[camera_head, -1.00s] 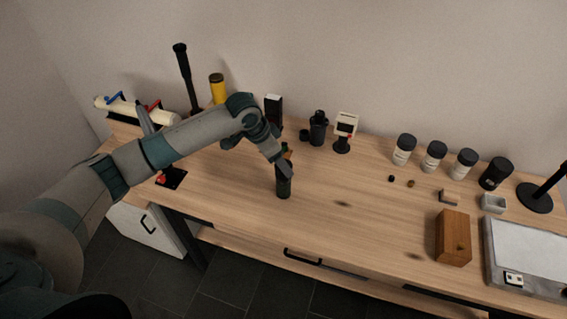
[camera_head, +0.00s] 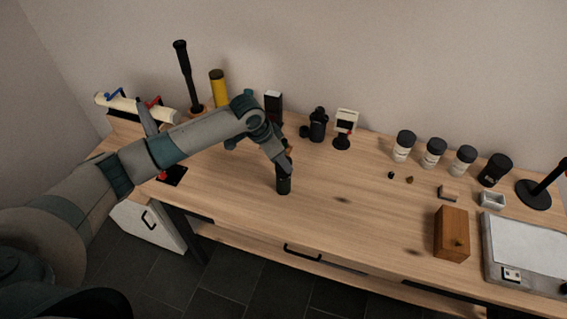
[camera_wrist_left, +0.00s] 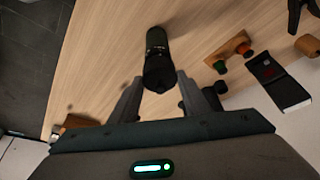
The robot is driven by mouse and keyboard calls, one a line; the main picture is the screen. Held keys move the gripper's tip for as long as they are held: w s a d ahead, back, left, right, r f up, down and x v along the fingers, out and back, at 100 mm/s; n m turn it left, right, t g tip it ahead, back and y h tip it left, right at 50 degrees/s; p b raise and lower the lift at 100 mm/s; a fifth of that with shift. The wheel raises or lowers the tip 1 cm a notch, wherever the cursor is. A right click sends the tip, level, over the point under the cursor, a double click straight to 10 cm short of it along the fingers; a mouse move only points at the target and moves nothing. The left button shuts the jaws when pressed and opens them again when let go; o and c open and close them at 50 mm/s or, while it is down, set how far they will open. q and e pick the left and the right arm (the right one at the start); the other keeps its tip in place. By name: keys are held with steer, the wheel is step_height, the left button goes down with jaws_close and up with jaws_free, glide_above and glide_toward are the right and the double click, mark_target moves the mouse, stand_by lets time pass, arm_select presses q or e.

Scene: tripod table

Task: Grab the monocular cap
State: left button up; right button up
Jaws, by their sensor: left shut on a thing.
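The monocular is a dark upright cylinder (camera_head: 283,186) standing on the wooden table (camera_head: 350,230), near its front edge. My left gripper (camera_head: 287,169) comes down on its top from above and hides the upper end. In the left wrist view the monocular (camera_wrist_left: 156,42) points away from the camera. Its near black end, the cap (camera_wrist_left: 158,76), sits between the two fingertips of my left gripper (camera_wrist_left: 160,80), which is shut on it. The seam between cap and body is not clear. My right gripper is not in view.
Behind the gripper stand a black box (camera_head: 273,106), black binoculars (camera_head: 318,124) and a small white device (camera_head: 346,121). Several lidded jars (camera_head: 433,154) stand at the back right. A wooden box (camera_head: 452,234) is at the right. The table between monocular and box is mostly clear.

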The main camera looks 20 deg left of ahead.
arm_select(q)
steer(key=shift+r, duration=0.1)
steer(key=shift+r+b, duration=0.35)
steer(key=r, duration=0.1)
steer(key=r+b, duration=0.2)
steer(key=shift+d+r, duration=0.1)
steer(key=shift+d, duration=0.15)
steer(key=s+d+r+b, duration=0.3)
steer(key=s+d+r, duration=0.3)
steer(key=d, duration=0.3)
steer(key=shift+d+r, duration=0.3)
steer(key=shift+r, duration=0.2)
steer(key=shift+s+f+b, duration=0.1)
steer(key=shift+f+b, duration=0.05)
steer(key=shift+b, duration=0.2)
